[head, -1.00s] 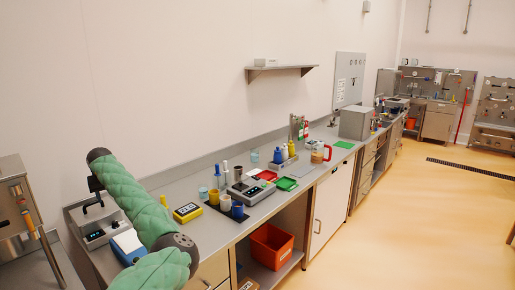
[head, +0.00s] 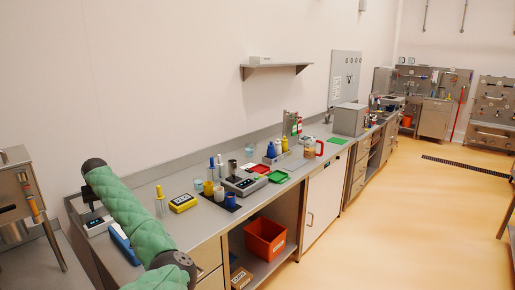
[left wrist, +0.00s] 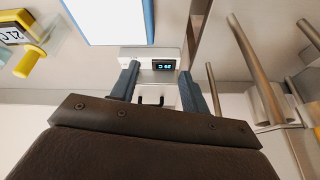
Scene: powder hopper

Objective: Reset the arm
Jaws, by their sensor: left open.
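My left arm, in a green sleeve, comes in at the lower left of the head view. My left gripper (head: 90,193) hangs from its dark end at the left end of the bench, partly hidden behind the sleeve. In the left wrist view the gripper (left wrist: 160,88) shows two grey-blue fingers, apart and with nothing between them. A small white device with a lit display (left wrist: 158,65) appears beyond the fingertips. My right gripper is in neither view.
The bench (head: 190,222) holds a blue-edged item (head: 122,240), a yellow device (head: 183,202), a scale (head: 245,182), cups and bottles. A steel hopper unit (head: 15,200) stands left. A shelf (head: 275,66) juts from the wall.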

